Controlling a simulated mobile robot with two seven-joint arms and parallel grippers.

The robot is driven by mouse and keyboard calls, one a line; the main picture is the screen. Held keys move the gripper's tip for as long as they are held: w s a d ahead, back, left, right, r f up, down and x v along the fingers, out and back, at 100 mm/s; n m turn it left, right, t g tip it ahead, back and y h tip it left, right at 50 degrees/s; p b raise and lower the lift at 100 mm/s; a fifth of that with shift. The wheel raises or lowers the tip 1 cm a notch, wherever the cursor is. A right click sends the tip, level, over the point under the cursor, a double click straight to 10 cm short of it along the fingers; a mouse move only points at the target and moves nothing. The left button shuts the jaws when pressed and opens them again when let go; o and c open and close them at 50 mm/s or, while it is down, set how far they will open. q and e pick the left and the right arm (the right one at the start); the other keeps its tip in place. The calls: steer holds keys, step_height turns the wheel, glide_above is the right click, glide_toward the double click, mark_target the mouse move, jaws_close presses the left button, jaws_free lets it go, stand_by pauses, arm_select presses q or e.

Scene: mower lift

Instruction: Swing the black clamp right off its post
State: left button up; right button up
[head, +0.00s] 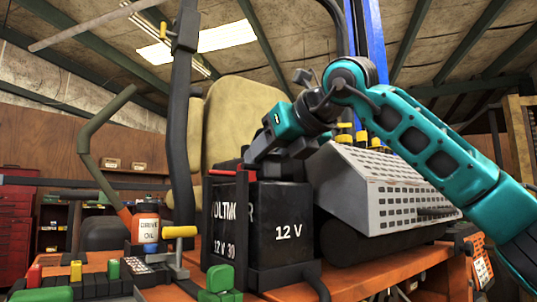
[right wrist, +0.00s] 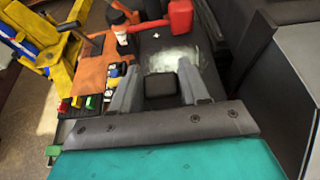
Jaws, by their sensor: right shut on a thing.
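The black battery (head: 285,232), marked 12 V, stands on the orange mower body. My right gripper (head: 250,158) reaches down over the battery's top from the upper right. In the right wrist view its two grey fingers stand on either side of a small black block, which looks like the black clamp (right wrist: 160,84), and they are shut on it. The post under the clamp is hidden. A red part (right wrist: 181,18), perhaps the other clamp, lies farther along the battery top. My left gripper is not in view.
A grey perforated cover (head: 385,190) stands close to the right of the battery. A dark upright bar (head: 181,120) and the tan seat (head: 235,115) rise behind. A bottle labelled drive oil (head: 146,230) and a yellow-handled lever (head: 180,233) stand at left.

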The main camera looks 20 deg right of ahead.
jaws_close()
